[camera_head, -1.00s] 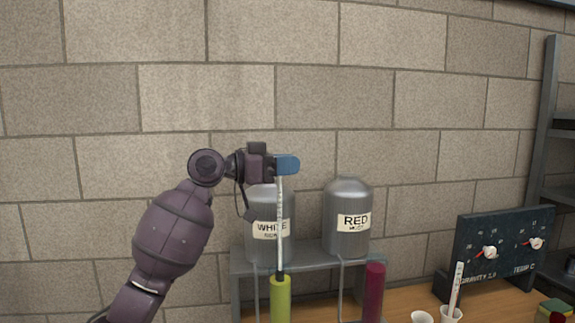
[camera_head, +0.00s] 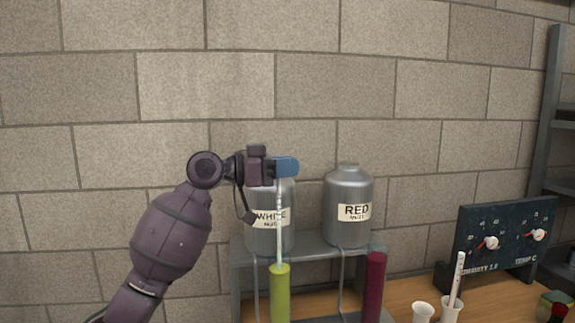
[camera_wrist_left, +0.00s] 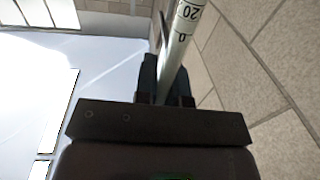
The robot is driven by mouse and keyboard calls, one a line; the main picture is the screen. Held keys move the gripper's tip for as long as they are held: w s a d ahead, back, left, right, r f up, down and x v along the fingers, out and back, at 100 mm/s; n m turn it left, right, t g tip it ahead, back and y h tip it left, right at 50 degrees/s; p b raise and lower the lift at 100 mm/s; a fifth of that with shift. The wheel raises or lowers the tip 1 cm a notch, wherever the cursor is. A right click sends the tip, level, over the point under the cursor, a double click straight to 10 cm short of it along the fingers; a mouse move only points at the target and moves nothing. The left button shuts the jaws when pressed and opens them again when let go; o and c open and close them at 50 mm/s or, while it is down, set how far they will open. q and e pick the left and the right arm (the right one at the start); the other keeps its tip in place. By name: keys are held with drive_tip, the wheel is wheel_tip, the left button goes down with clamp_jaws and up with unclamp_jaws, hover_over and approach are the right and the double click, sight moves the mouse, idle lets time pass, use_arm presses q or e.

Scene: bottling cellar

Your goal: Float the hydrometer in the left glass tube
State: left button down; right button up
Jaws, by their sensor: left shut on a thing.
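My left gripper (camera_head: 285,167) is shut on the top of the hydrometer (camera_head: 279,225), a thin, pale, upright glass rod. Its scale, with a 20 and a 0, shows between the fingers in the left wrist view (camera_wrist_left: 179,45). The left glass tube (camera_head: 279,295) holds yellow-green liquid and stands straight below the gripper. The hydrometer's lower part meets the tube's mouth, and its dark bottom end is hidden there, seemingly inside the tube. My right gripper is out of view.
A second tube (camera_head: 373,290) with dark red liquid stands to the right. Metal tanks labelled WHITE (camera_head: 270,238) and RED (camera_head: 348,215) sit on a grey rack (camera_head: 312,246) behind. A dial panel (camera_head: 505,240), white cups (camera_head: 422,312) and a thermometer (camera_head: 457,280) are farther right.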

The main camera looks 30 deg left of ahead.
use_arm(q)
wheel_tip(320, 180, down, 10)
drive_tip(key=b, duration=0.4)
drive_tip(key=shift+r, duration=0.15)
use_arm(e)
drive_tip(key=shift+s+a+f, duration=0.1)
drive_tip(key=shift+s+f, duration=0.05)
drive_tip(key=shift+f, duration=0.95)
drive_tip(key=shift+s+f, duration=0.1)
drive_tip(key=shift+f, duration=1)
